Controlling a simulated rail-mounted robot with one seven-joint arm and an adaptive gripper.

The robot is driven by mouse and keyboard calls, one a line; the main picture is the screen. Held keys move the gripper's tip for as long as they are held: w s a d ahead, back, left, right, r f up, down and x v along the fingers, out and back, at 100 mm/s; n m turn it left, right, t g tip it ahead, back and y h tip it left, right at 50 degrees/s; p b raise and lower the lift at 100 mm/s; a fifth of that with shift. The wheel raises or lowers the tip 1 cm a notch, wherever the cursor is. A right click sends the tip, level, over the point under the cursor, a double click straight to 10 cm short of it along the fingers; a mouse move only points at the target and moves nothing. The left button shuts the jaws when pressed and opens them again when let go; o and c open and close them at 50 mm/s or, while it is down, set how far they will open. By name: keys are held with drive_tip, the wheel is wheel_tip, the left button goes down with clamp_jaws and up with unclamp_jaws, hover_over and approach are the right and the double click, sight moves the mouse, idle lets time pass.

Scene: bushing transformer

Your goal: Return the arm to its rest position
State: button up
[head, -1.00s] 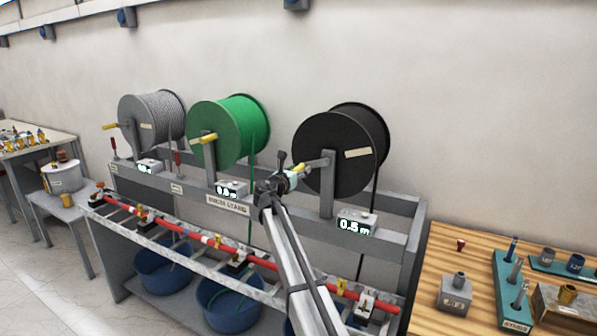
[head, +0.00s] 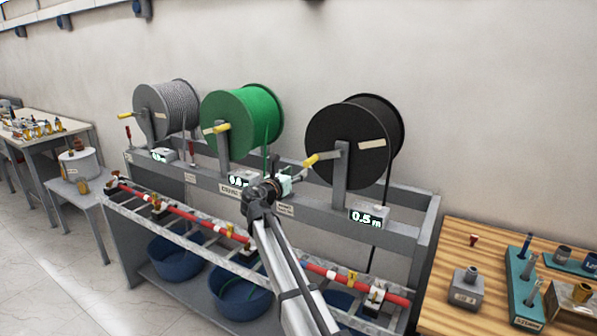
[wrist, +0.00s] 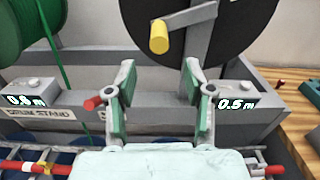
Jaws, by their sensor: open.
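My gripper (wrist: 156,95) is open and empty in the wrist view, its two green-padded fingers apart. In the head view my gripper (head: 285,182) is in front of the drum stand (head: 310,213), between the green drum (head: 240,120) and the black drum (head: 352,145). The black drum's yellow crank handle (wrist: 159,37) is beyond the fingertips in the wrist view, and I see no contact with it. The lower part of the gripper is hidden by the wrist housing in the wrist view.
A grey drum (head: 165,110) stands at the left of the stand. A red bar (head: 200,220) on a rail runs along the front, above blue tubs (head: 240,297). A wooden bench (head: 440,275) with fittings is at the right. Open floor (head: 60,280) lies at the left.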

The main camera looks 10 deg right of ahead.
idle(0.4)
drive_tip(key=s+d+f+m+g+y, duration=0.1)
drive_tip(key=s+f+m+g+y, duration=0.15)
drive_tip(key=s+f+m, duration=0.9)
drive_tip(key=s+d+f+m+g+y, duration=0.15)
drive_tip(key=s+f+g, duration=0.25)
drive_tip(key=f, duration=1.4)
drive_tip(key=s+d+f+m+g+y, duration=0.2)
drive_tip(key=s+f+m+g, duration=0.35)
drive_tip(key=f, duration=0.85)
drive_tip(key=s+f+m+g+y, duration=0.15)
drive_tip(key=s+f+m, duration=0.25)
drive_tip(key=s+f, duration=0.6)
drive_tip(key=s+f+m+g+y, duration=0.1)
drive_tip(key=s+f+m+g, duration=0.15)
drive_tip(key=s+f, duration=0.75)
drive_tip(key=s+d+f+m+g+y, duration=0.1)
drive_tip(key=s+f+m+g, duration=0.1)
drive_tip(key=s, duration=1.3)
drive_tip(key=s+d+f+m+g+y+b, duration=0.1)
drive_tip(key=s+f+m+g, duration=0.1)
drive_tip(key=s, duration=1.2)
drive_tip(key=shift+s+f+g, duration=0.4)
drive_tip(key=shift+f+g, duration=0.2)
drive_tip(key=shift+f, duration=0.1)
